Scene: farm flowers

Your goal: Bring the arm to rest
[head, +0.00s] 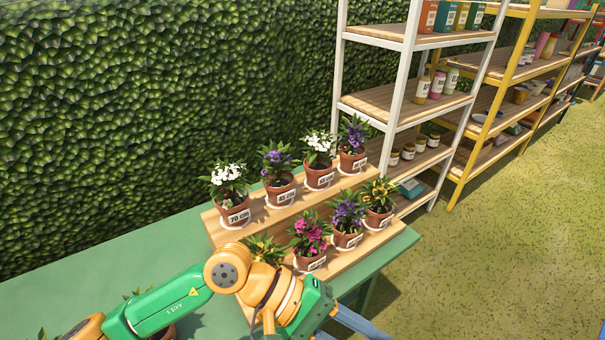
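My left arm (165,303) comes in from the lower left, in green and orange, and reaches across the front of the green table (120,262). The hand of my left gripper (308,308) is at the bottom centre, in front of the wooden stand's lower step. Its fingertips are not clearly visible, so I cannot tell whether it is open or holds anything. My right gripper is not in view. The two-step wooden stand (345,258) carries several terracotta pots of white, purple, pink and yellow flowers with white labels. My wrist partly covers the front yellow-flowered plant (262,248).
A plant pot and leaves (134,293) show partly behind my arm at the lower left. A tall hedge (150,110) stands behind the table. A white shelf (385,100) and a yellow shelf (495,115) hold goods at the right. Open grass (500,260) lies at right.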

